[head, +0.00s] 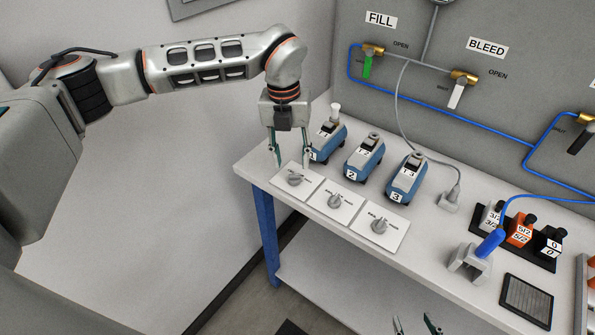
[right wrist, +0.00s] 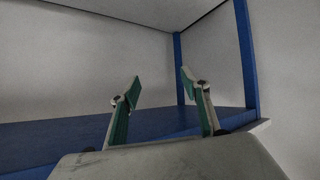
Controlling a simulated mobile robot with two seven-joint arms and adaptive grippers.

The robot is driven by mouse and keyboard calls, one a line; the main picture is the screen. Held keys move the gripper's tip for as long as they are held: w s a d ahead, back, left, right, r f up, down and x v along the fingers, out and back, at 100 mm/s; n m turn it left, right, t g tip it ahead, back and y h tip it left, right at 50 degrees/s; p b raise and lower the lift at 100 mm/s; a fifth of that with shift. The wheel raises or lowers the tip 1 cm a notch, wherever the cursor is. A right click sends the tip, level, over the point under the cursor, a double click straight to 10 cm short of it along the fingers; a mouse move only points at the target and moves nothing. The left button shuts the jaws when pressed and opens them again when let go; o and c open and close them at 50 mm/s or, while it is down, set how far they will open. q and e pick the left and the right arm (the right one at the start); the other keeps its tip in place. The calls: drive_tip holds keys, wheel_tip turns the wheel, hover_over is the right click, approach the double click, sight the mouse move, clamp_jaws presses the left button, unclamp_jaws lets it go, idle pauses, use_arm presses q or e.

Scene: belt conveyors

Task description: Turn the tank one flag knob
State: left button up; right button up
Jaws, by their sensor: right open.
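Three white plates with grey flag knobs lie in a row on the table. The leftmost flag knob (head: 295,179) stands in front of the blue tank 1 (head: 328,140); the middle knob (head: 335,201) and right knob (head: 379,226) are in front of tank 2 (head: 363,160) and tank 3 (head: 405,183). My left gripper (head: 290,162) points down with its fingers apart, just above and behind the leftmost knob. I cannot tell whether it touches anything. My right gripper (head: 416,326) is open, low at the table's front edge; its empty fingers show in the right wrist view (right wrist: 160,92).
The table (head: 440,245) has blue legs. A blue-handled tool in a grey holder (head: 470,262), a black rack with several numbered blocks (head: 519,236) and a dark panel (head: 526,300) stand right. FILL and BLEED valves with blue piping are on the back wall.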

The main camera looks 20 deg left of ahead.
sight(294, 175)
use_arm(q)
drive_tip(key=f, duration=0.5)
drive_tip(key=shift+d+f+p, duration=0.3)
drive_tip(key=shift+f+p, duration=0.05)
drive_tip(key=c, duration=1.1)
